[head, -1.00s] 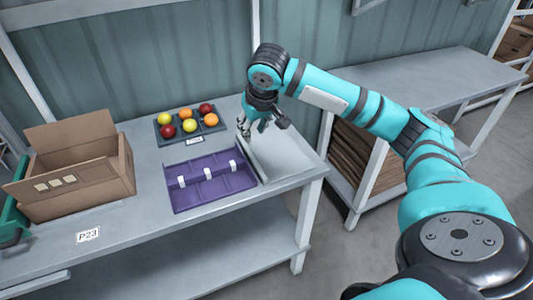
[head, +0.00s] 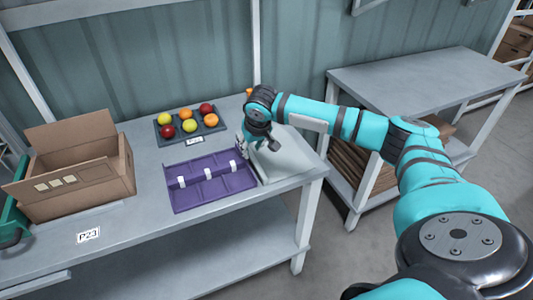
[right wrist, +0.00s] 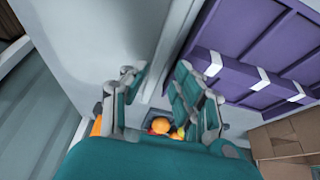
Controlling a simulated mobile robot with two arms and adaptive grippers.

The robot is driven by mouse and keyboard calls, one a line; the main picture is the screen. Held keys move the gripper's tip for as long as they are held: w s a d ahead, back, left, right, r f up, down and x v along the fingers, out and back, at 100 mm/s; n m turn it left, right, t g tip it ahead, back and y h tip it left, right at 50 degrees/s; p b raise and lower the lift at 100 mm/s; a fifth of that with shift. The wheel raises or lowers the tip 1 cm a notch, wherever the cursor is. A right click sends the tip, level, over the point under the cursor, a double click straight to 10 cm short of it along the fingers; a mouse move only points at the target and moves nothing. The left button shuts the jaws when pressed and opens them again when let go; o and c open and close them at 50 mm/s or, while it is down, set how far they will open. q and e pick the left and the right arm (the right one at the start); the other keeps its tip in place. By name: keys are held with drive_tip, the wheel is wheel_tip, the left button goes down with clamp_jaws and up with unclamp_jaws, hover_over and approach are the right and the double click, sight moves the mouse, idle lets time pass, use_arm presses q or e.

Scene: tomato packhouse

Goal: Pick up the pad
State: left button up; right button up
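The pad (head: 297,163) looks like a pale grey flat slab lying at the right end of the near table, right of a purple tray (head: 205,188). My right gripper (head: 245,150) is low over the pad's left edge, close to the tray's right side. Its arm hides part of the pad. In the right wrist view, the two fingers of the right gripper (right wrist: 158,88) stand apart, with a long pale edge running between them. I cannot tell whether they touch the pad. My left gripper is not in view.
The purple tray holds white pieces on its dividers. A dark fruit tray (head: 166,137) stands behind it. A cardboard box (head: 90,185) and a green crate (head: 14,205) are at the left. A second table (head: 425,80) at the right has a clear top.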

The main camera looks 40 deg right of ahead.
sight(251, 154)
drive_tip(key=shift+x, duration=2)
drive_tip(key=shift+d, duration=0.1)
clamp_jaws()
drive_tip(key=shift+r, duration=0.1)
